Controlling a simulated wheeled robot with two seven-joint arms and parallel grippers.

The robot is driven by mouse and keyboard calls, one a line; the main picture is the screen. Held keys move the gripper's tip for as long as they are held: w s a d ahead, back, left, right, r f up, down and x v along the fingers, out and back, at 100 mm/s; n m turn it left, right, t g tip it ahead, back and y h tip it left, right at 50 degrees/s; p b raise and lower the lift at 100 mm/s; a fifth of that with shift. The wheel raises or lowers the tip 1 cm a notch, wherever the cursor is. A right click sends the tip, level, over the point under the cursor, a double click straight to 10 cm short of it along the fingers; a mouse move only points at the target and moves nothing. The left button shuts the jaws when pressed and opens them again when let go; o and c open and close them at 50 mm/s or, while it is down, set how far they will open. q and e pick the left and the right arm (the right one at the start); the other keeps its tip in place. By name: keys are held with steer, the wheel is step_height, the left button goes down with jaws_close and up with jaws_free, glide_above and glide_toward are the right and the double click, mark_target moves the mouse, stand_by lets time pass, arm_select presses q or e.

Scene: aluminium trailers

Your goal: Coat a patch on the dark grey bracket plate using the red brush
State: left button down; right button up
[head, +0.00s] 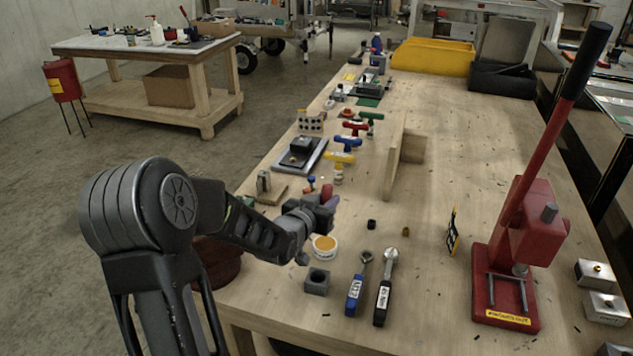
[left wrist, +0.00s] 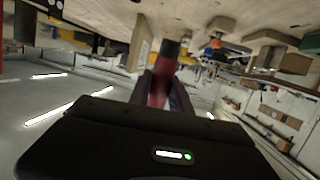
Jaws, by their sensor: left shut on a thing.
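My left gripper (head: 318,208) is over the left edge of the workbench, just behind an open white tin with orange contents (head: 324,246). In the left wrist view the fingers (left wrist: 166,92) are shut on a red piece with a black end (left wrist: 170,50), which I take for the red brush. In the head view the arm and gripper mostly hide it, with a reddish bit (head: 327,193) at the fingers. A dark grey plate (head: 300,154) with a black block on it lies farther back at the left edge. I cannot tell surely whether it is the bracket plate.
Two torque wrenches (head: 370,285) and a dark block with a hole (head: 317,281) lie near the tin. A wooden upright (head: 396,160), coloured T-handles (head: 350,142) and a red arbor press (head: 520,240) stand on the bench. The bench middle is mostly clear.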

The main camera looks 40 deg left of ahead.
arm_select(q)
steer(key=shift+w+f, duration=0.25)
steer(key=shift+w, duration=0.25)
steer(key=shift+g, duration=0.3)
steer(key=shift+s+d+r+h, duration=0.2)
steer(key=shift+s+h, duration=0.1)
steer(key=shift+s, duration=0.15)
steer(key=shift+w+a+f, duration=0.1)
steer(key=shift+w+f, duration=0.05)
steer(key=shift+w, duration=0.05)
steer(key=shift+s+f, duration=0.1)
steer(key=shift+f, duration=0.05)
steer(key=shift+f+b, duration=1.4)
steer(key=shift+f, duration=1.4)
arm_select(e)
steer(key=shift+w+a+f, duration=0.1)
steer(key=shift+w+f, duration=0.05)
steer(key=shift+f, duration=0.5)
steer(key=shift+w+a+f, duration=0.1)
steer(key=shift+w+f, duration=0.05)
steer(key=shift+f, duration=0.5)
arm_select(q)
steer(key=shift+f+b, duration=0.55)
steer(key=shift+b, duration=0.1)
arm_select(e)
steer(key=shift+f, duration=0.65)
